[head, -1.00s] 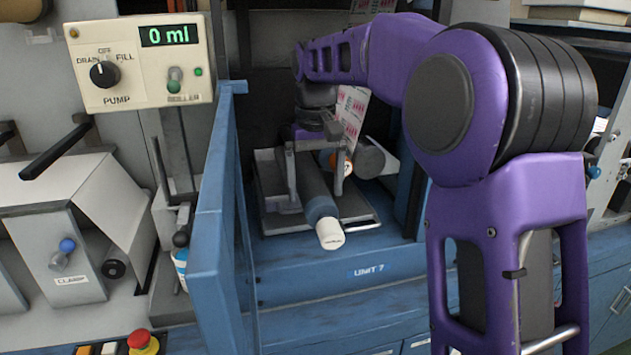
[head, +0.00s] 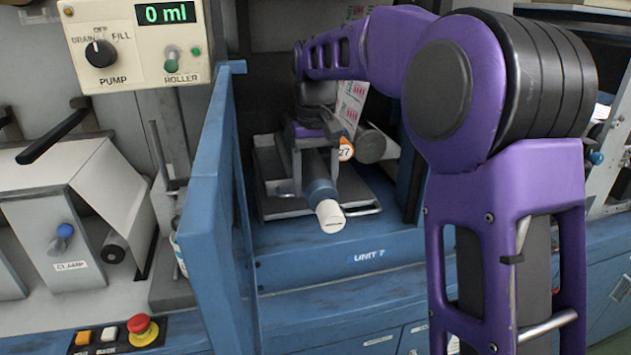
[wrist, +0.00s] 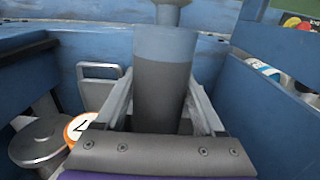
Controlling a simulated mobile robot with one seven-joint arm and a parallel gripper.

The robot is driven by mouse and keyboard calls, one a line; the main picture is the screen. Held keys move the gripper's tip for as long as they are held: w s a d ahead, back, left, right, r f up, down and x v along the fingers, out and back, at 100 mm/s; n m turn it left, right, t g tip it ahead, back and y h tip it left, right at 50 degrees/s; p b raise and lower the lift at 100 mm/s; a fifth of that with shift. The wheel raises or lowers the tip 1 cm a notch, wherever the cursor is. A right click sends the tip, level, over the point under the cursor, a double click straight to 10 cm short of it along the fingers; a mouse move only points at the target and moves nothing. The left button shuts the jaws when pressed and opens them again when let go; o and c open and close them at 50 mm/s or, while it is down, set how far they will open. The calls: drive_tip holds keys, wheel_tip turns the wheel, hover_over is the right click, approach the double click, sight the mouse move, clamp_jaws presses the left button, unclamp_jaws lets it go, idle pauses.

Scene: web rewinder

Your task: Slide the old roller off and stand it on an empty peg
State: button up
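The roller (head: 320,190) has a dark grey body, a blue band and a white end. It lies lengthwise over a metal tray (head: 362,212) inside the blue unit, its white end toward the head camera. In the wrist view the roller (wrist: 160,95) runs between the two fingers. My gripper (head: 316,172) has one finger on each side of it, and both tips appear to press on its sides. The roller's far end is hidden under my gripper and arm. I cannot make out any peg in either view.
A blue upright panel (head: 212,200) stands close to the left of the roller. A grey cylinder (head: 371,146) and a round orange-rimmed tag marked 7 (head: 346,149) are just right of my gripper. The pump box (head: 135,45) reads 0 ml.

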sight(339, 223)
clamp_jaws()
drive_tip(key=shift+r, duration=0.1)
drive_tip(key=shift+r+p, duration=0.15)
drive_tip(key=shift+p, duration=0.3)
drive_tip(key=shift+s+d+b, duration=0.2)
drive_tip(key=shift+s+b, duration=0.3)
drive_tip(key=shift+s, duration=0.4)
drive_tip(key=shift+s+d+b, duration=0.15)
drive_tip(key=shift+s+b, duration=0.3)
drive_tip(key=shift+s, duration=0.45)
drive_tip(key=shift+s+d+b, duration=0.2)
drive_tip(key=shift+s+b, duration=0.3)
drive_tip(key=shift+s, duration=0.4)
drive_tip(key=shift+s+d+b, duration=0.25)
drive_tip(key=shift+s+b, duration=0.2)
drive_tip(key=shift+s, duration=0.85)
drive_tip(key=shift+s+d+b, duration=0.3)
drive_tip(key=shift+s+b, duration=0.1)
drive_tip(key=shift+s, duration=0.85)
drive_tip(key=shift+s+d+b, duration=0.25)
drive_tip(key=shift+s+b, duration=0.2)
drive_tip(key=shift+s, duration=1.3)
